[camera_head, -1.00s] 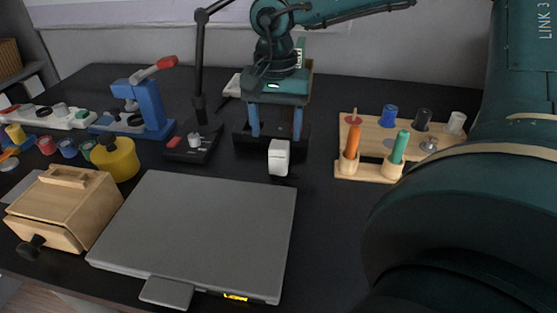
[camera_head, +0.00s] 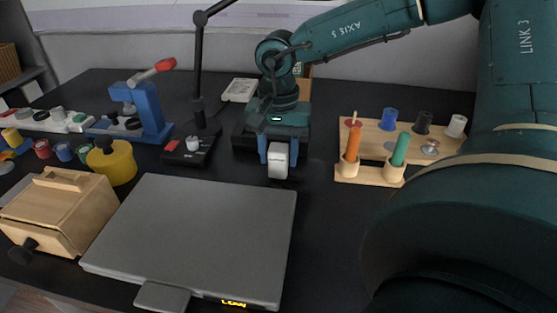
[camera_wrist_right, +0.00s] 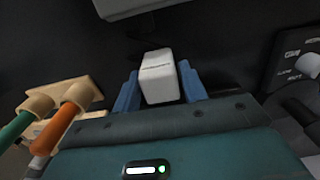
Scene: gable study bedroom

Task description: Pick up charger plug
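The charger plug (camera_head: 278,163) is a small white block on the dark desk, just beyond the laptop. It also shows in the right wrist view (camera_wrist_right: 160,78). My right gripper (camera_head: 278,152) reaches down to it from behind, with one blue finger on each side of the plug. In the right wrist view the fingers (camera_wrist_right: 161,86) flank the plug with narrow gaps, so they look open around it, not clamped. The plug's far side is hidden. My left gripper is not in view.
A closed grey laptop (camera_head: 200,235) lies in front of the plug. A lamp base (camera_head: 190,147) stands to the left. A wooden peg rack (camera_head: 362,173) with coloured pegs is to the right. A wooden box (camera_head: 55,212) and yellow pot (camera_head: 118,163) are at left.

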